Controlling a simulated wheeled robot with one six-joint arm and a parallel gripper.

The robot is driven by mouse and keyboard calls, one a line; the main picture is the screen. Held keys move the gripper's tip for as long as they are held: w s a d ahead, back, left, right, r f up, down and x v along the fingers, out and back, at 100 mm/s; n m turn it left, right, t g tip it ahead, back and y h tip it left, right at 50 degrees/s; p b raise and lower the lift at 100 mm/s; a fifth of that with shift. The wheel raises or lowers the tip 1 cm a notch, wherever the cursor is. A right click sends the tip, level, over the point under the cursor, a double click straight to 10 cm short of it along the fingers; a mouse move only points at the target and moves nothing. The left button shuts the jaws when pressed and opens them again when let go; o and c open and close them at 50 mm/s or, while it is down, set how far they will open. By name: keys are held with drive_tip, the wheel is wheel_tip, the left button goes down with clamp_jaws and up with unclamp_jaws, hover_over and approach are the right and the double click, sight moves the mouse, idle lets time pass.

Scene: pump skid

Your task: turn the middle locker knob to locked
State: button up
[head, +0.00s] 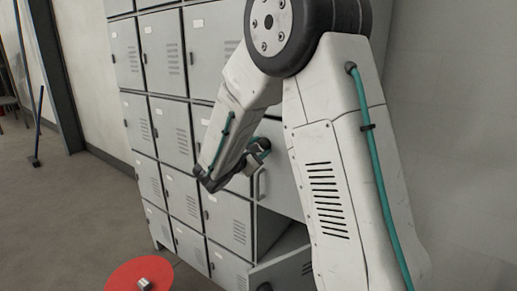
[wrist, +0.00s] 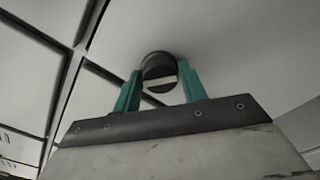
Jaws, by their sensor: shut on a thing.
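The knob (wrist: 158,66) is a round dark disc on a pale locker door (wrist: 215,40) in the wrist view. A light bar crosses its lower half, nearly level and slightly tilted. My gripper (wrist: 160,86) has its two teal fingers on either side of the knob and is shut on it. In the head view, my arm reaches to the lockers (head: 160,50), and its wrist end is close to a door in the right-hand column. The knob's face and any markings there are hidden or too small to read.
A lower locker door (head: 283,268) stands open, swung outward at the bottom right. A red round surface (head: 125,278) with a small metal piece is at the front.

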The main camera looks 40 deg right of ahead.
drive_tip(key=n, duration=0.3)
drive_tip(key=shift+n, duration=2.2)
drive_tip(key=o, duration=1)
drive_tip(key=v, duration=0.8)
